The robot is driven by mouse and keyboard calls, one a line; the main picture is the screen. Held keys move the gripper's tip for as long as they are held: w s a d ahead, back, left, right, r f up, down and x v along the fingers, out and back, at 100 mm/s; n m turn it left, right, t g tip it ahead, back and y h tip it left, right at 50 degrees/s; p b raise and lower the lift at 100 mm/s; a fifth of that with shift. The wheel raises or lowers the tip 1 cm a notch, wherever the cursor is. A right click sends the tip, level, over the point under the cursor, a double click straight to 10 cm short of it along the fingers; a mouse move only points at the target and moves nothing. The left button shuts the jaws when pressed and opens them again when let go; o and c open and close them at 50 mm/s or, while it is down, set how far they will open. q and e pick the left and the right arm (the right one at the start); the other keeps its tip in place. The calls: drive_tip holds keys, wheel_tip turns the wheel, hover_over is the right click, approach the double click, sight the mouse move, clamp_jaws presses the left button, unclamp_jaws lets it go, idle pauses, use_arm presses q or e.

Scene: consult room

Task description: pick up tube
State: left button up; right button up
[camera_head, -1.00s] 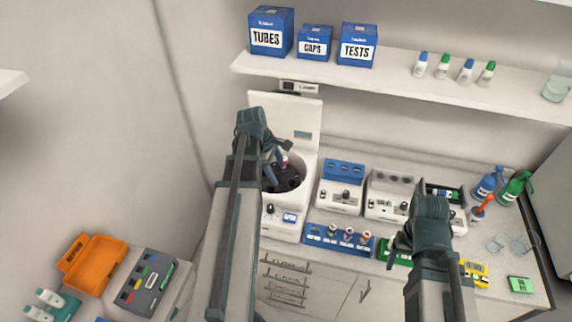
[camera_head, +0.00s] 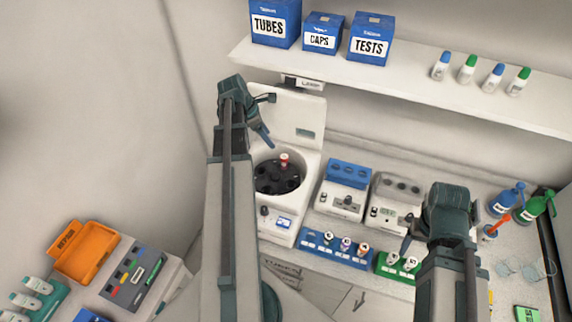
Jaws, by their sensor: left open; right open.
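A red-capped tube (camera_head: 284,160) stands upright in the dark rotor of the open white centrifuge (camera_head: 308,173). My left gripper (camera_head: 268,119) is open and empty, above and left of that tube, in front of the raised lid. More capped tubes (camera_head: 345,244) stand in a blue rack (camera_head: 322,250) in front of the centrifuge and the device beside it. White-topped tubes (camera_head: 394,258) stand in a green rack (camera_head: 384,270) to the right. My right gripper (camera_head: 408,240) is open near the green rack; its arm hides part of it.
A blue-topped device (camera_head: 345,188) and a grey-white device (camera_head: 394,202) stand right of the centrifuge. Spray bottles (camera_head: 506,198) are at the far right. A shelf (camera_head: 400,85) with boxes and small bottles hangs above. An orange case (camera_head: 85,250) lies lower left.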

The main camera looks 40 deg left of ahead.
sight(284, 156)
use_arm(q)
drive_tip(key=b+x, duration=0.7)
drive_tip(key=x, duration=0.1)
drive_tip(key=shift+f, duration=0.1)
drive_tip(key=shift+w+f+b, duration=0.1)
drive_tip(key=shift+f+b, duration=0.1)
drive_tip(key=shift+b, duration=0.1)
drive_tip(key=shift+d+f, duration=0.1)
drive_tip(key=b+x, duration=0.4)
drive_tip(key=x, duration=0.1)
drive_tip(key=shift+d+b, duration=0.25)
drive_tip(key=shift+b, duration=0.1)
clamp_jaws()
